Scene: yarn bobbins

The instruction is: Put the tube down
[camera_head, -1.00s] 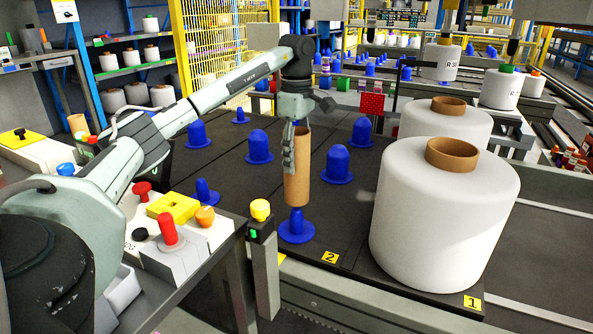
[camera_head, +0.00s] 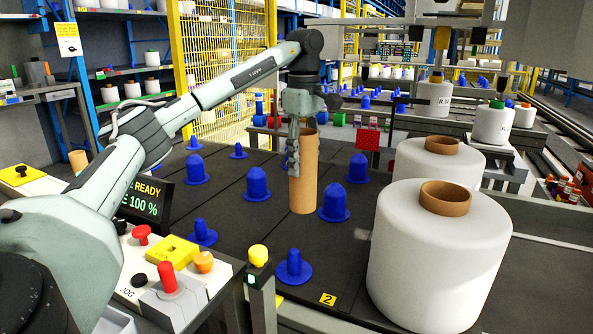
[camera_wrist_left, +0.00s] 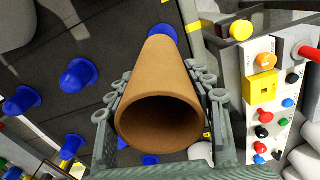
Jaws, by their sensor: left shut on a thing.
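A brown cardboard tube (camera_head: 304,180) hangs upright in my left gripper (camera_head: 293,155). In the left wrist view the gripper's fingers (camera_wrist_left: 160,84) sit on both sides of the tube (camera_wrist_left: 160,65), whose open end faces the camera. In the head view the tube's lower end shows above and behind the blue peg (camera_head: 293,266) by the number 2 label, apart from it. A blue shape (camera_wrist_left: 162,32) peeks out past the tube's far end in the wrist view. My right gripper is not in view.
Large white bobbins (camera_head: 437,250) stand on the dark table (camera_head: 245,225) to the right. Several blue pegs, such as one right of the tube (camera_head: 334,203), rise from it. A control panel (camera_head: 190,290) with buttons and a post with a yellow knob (camera_head: 258,256) stand front left.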

